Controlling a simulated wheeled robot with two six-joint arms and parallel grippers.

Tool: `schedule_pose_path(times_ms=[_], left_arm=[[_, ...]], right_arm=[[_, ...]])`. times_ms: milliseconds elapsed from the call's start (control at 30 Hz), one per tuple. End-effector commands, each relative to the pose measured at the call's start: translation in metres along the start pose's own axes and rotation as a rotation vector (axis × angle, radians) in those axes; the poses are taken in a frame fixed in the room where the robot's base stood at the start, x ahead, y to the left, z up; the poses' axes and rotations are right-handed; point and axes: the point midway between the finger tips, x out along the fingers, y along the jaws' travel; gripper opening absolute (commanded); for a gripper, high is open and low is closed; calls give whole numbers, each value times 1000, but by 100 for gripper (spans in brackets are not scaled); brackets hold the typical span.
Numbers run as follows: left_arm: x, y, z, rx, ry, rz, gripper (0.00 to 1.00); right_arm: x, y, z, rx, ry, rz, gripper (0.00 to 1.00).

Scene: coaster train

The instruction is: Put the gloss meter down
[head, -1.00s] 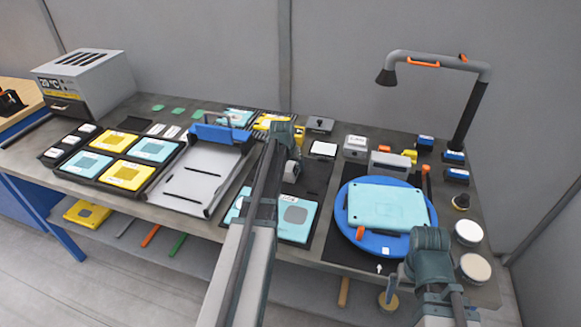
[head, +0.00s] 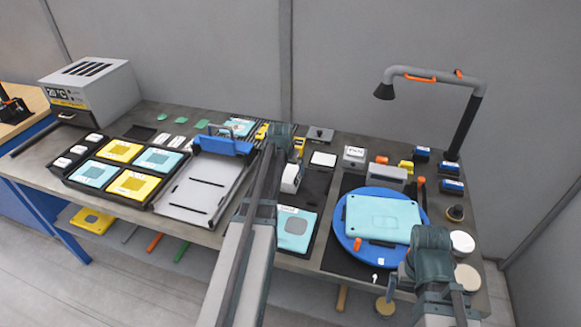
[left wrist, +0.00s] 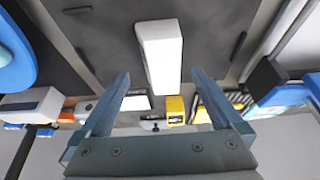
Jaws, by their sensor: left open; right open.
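The gloss meter, a small white and dark block (head: 291,178), stands on the dark mat (head: 318,190) just right of my left forearm. In the left wrist view its white body (left wrist: 161,55) lies beyond and between my left fingertips, with clear gaps on both sides. My left gripper (head: 284,137) is open and empty; it also shows in the left wrist view (left wrist: 161,78). My left arm hides part of the mat. My right gripper (head: 431,246) hangs by the front right edge of the blue turntable; its fingers are mostly hidden.
A light teal panel (head: 383,218) lies on the blue turntable (head: 349,244). A teal coaster (head: 296,229) lies in front of the meter. A white card (head: 323,159) and a yellow device (head: 299,146) are behind it. A grey tray (head: 190,200) is left of my arm.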

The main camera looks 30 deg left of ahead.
Motion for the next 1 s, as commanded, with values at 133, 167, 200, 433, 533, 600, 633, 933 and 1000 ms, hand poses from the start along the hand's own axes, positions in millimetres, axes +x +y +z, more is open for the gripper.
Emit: schedule_pose_path(times_ms=[133,167,200,433,533,600,633,933,1000], left_arm=[[-33,0,-2,0,0,0,100],[-37,0,-2,0,0,0,100],[-42,0,-1,0,0,0,100],[-57,0,0,0,0,0,100],[-56,0,0,0,0,0,100],[-56,0,0,0,0,0,100],[-56,0,0,0,0,0,100],[-51,0,0,0,0,0,100],[-47,0,0,0,0,0,100]], right_arm=[[-31,3,2,-1,0,0,100],[-35,3,2,-1,0,0,100],[-39,4,2,-1,0,0,100],[-52,5,3,-2,0,0,100],[-52,5,3,-2,0,0,100],[-51,5,3,-2,0,0,100],[-51,5,3,-2,0,0,100],[-47,4,3,-2,0,0,100],[-43,4,2,-1,0,0,100]])
